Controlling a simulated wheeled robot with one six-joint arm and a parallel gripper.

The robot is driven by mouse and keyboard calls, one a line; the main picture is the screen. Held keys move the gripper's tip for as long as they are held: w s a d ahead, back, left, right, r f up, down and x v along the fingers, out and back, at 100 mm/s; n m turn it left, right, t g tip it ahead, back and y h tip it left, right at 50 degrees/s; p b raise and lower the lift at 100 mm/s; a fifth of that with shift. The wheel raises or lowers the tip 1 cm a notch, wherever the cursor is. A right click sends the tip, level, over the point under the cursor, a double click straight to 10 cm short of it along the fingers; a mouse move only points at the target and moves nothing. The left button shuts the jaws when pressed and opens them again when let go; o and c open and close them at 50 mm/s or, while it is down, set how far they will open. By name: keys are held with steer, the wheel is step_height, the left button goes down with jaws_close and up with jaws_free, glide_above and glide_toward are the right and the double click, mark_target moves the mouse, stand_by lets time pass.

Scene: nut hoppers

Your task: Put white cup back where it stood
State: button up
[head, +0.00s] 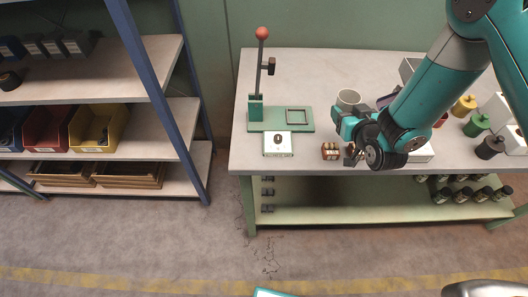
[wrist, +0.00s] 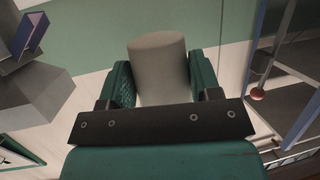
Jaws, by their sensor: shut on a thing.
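The white cup (head: 348,98) shows in the head view beside my gripper (head: 347,120), over the workbench. In the wrist view the cup (wrist: 158,68) appears as a plain pale grey-white cylinder between the two teal fingers of my gripper (wrist: 160,85). The fingers are shut on its sides. Its lower part is hidden behind the dark gripper bar in the wrist view and behind the gripper in the head view. I cannot tell whether its base touches the bench.
The workbench (head: 300,64) holds a green lever press (head: 258,105) at left, a white block (head: 278,144) and a small brown box (head: 331,151) near the front edge. Several coloured pots, including a green one (head: 476,124), stand at right. The back middle of the bench is clear.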

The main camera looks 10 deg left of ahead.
steer(key=s+a+r+n+g+y, duration=0.2)
steer(key=s+a+r, duration=0.1)
steer(key=a, duration=0.5)
steer(key=s+a+r+n+g+y+b, duration=0.1)
steer(key=s+a+r+n+y, duration=0.15)
steer(key=a, duration=0.65)
steer(key=s+a+r+n+g+y, duration=0.1)
steer(key=s+a+r+n+g, duration=0.2)
steer(key=a, duration=0.5)
steer(key=m+t+p, duration=0.1)
steer(key=p, duration=0.2)
glide_above(247, 155)
steer(key=shift+y, duration=0.25)
step_height(247, 155, down, 15)
steer(key=shift+f, duration=2.4)
steer(key=shift+f, duration=0.15)
steer(key=o, duration=0.9)
